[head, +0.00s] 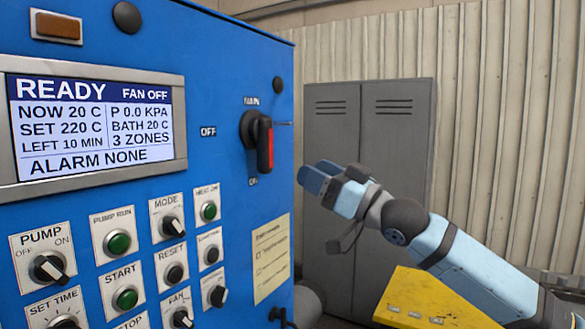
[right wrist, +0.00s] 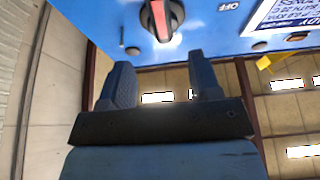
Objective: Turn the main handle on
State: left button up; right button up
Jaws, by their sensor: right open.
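The main handle (head: 264,142) is a red and black rotary grip on a black base, on the side of the blue cabinet near its right edge. Its grip stands roughly vertical, its lower end near the ON label below; OFF (head: 208,132) is at its left. My right gripper (head: 318,178) is to the right of and slightly below the handle, apart from it. In the right wrist view, the handle (right wrist: 161,20) is at the top, beyond the gap between the two spread, empty fingers (right wrist: 163,78). My left gripper is not in view.
The blue cabinet (head: 225,60) has a lit display (head: 95,125) reading READY, with several buttons and knobs below it. A paper note (head: 271,258) is under the handle.

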jog(key=shift+v, duration=1.25)
jog(key=shift+a, duration=0.1)
jog(key=s+f+m+t+h+p, duration=0.1)
jog(key=s+f+m+h, duration=0.15)
jog(key=f, duration=0.95)
jog(key=s+f+m+h+p, duration=0.1)
jog(key=s+f+m+h, duration=0.15)
jog(key=f, duration=0.95)
jog(key=s+f+m+t+h+p, duration=0.1)
jog(key=f+h, duration=0.2)
jog(key=f, duration=0.9)
jog(key=s+d+f+m+g+h+p, duration=0.1)
jog(key=s+d+f+g+h, duration=0.1)
jog(key=s+f, duration=0.9)
jog(key=s+d+f+m+g+h+p, duration=0.1)
jog(key=s+d+f+h, duration=0.4)
jog(key=s+f, duration=0.7)
jog(key=s+d+g+p, duration=0.1)
jog(key=s, duration=0.1)
jog(key=shift+s+f, duration=0.25)
